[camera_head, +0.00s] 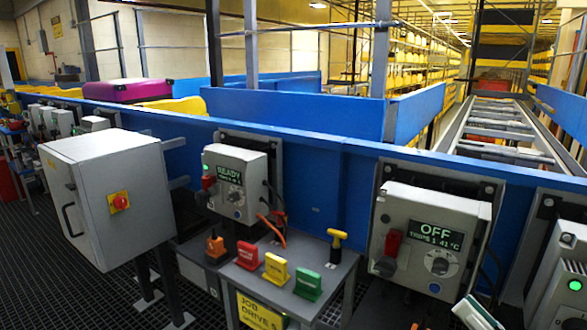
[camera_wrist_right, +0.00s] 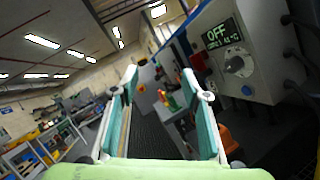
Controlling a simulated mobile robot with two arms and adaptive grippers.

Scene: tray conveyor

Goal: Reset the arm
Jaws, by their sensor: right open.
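My right gripper (camera_wrist_right: 160,84) is open in the right wrist view, its two teal-padded fingers spread apart with nothing between them. In the head view only a small part of it (camera_head: 476,314) shows at the bottom edge, below the grey control box reading OFF (camera_head: 432,235). That box carries a red switch handle, a round dial and a blue button; it also shows at the upper right of the wrist view (camera_wrist_right: 238,55). My left gripper is in neither view.
A small table (camera_head: 325,285) holds red, yellow and green tagged blocks and a yellow T-handle. Left of it are a READY box (camera_head: 234,182) and a large grey cabinet (camera_head: 110,195). The blue conveyor wall (camera_head: 320,185) runs behind. A magenta case (camera_head: 128,90) lies beyond.

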